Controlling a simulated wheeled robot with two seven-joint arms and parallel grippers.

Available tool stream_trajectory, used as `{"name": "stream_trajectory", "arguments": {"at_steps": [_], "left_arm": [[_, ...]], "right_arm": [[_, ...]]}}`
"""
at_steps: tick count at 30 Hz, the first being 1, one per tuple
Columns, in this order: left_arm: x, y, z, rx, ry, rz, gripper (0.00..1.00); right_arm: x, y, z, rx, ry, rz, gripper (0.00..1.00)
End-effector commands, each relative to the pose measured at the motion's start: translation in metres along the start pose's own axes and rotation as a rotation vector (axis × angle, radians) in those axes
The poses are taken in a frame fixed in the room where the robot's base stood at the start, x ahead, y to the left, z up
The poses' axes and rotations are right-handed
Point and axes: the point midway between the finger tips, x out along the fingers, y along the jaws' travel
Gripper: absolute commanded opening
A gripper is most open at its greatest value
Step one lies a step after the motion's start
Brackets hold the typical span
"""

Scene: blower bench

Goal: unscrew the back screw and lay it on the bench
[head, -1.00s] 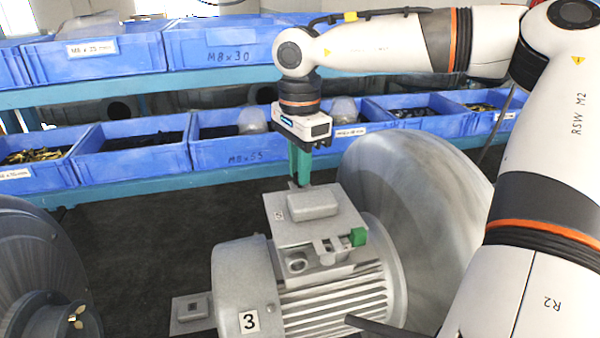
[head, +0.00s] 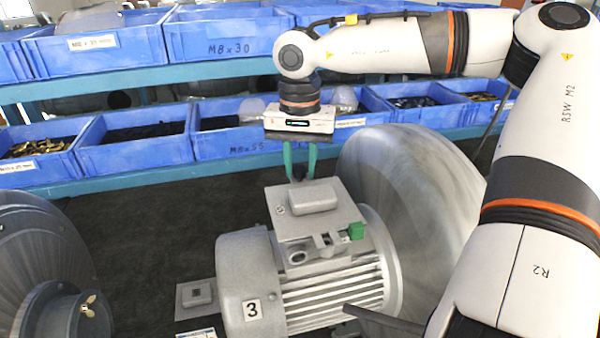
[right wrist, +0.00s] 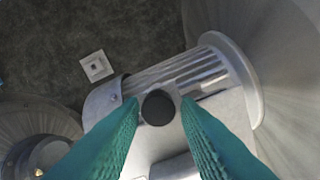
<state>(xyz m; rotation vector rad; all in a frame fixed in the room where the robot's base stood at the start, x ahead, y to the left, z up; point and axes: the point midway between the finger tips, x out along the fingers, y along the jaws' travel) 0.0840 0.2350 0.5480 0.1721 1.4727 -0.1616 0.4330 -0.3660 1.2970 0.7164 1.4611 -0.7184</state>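The motor (head: 330,300) with a number 3 label stands on the bench, with a grey terminal box lid (head: 318,212) on top. My right gripper (head: 299,162) is above the far edge of the lid, pointing down, with its green fingers apart. A dark thing, apparently the back screw (head: 299,173), shows between the fingertips. In the right wrist view, its round black head (right wrist: 158,107) lies between my open fingers, with a small gap on each side. How deep the screw sits cannot be told. My left gripper is not in view.
Blue bins (head: 135,140) stand on shelves behind the bench. A large grey blower housing (head: 415,190) adjoins the motor on the right. Another round housing (head: 35,260) is at the left. The dark bench top (head: 150,225) between is clear, except for a small grey plate (head: 190,303).

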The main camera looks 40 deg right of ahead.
Motion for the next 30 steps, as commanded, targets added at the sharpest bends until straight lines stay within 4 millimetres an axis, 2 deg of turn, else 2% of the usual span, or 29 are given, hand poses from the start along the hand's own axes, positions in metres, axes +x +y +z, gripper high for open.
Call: {"name": "stream_trajectory", "arguments": {"at_steps": [9,13,30], "left_arm": [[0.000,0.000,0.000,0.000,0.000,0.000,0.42],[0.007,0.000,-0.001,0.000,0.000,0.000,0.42],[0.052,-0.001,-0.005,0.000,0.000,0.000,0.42]], "right_arm": [[-0.002,0.001,0.002,0.004,-0.007,0.005,0.29],[-0.001,0.001,0.002,0.084,-0.010,0.007,0.29],[-0.001,0.001,0.004,1.032,-0.008,0.013,0.29]]}}
